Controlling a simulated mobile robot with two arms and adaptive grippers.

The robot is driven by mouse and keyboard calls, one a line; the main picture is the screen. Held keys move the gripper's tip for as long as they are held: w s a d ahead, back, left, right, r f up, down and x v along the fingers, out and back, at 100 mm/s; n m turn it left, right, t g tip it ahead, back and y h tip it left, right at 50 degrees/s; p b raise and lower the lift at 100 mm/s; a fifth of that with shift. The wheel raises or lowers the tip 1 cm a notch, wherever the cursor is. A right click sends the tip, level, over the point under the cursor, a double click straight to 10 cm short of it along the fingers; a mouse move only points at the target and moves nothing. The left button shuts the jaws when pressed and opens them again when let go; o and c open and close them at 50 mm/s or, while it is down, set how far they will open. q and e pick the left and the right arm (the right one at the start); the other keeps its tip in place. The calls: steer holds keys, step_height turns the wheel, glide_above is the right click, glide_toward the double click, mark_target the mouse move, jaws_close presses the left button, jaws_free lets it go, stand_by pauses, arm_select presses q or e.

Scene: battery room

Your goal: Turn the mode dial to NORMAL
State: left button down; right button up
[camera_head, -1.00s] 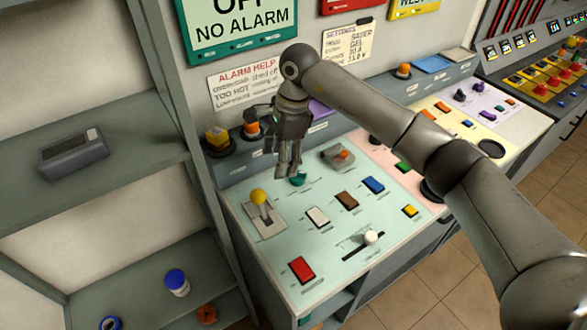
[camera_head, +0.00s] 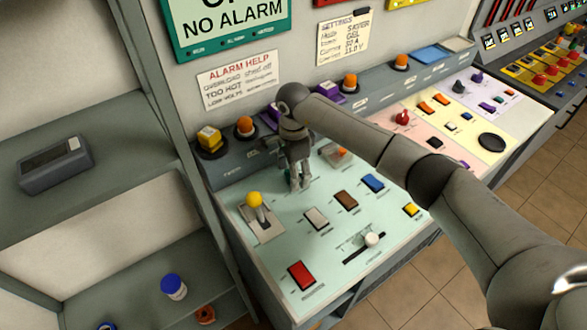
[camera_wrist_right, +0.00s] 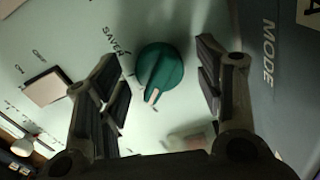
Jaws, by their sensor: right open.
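The mode dial is a round green knob (camera_wrist_right: 160,72) with a raised grip and a pale pointer, and it stands on the mint panel (camera_head: 270,275). In the right wrist view it lies between the two open fingers of my right gripper (camera_wrist_right: 160,90), with space on both sides. The word SAVER is printed beside it, and MODE is lettered on the grey strip. In the head view my right gripper (camera_head: 299,184) points down over the dial and hides most of it. My left gripper is not in view.
On the mint panel stand a yellow-knobbed lever (camera_head: 255,201), a white slider (camera_head: 372,240), a red button (camera_head: 301,275) and several other buttons. Orange and yellow lamps line the raised back strip (camera_head: 225,172). Shelves (camera_head: 90,165) stand at left.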

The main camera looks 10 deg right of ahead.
steer(key=shift+f, duration=0.2)
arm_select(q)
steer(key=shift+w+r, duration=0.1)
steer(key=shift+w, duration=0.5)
arm_select(e)
steer(key=c, duration=1)
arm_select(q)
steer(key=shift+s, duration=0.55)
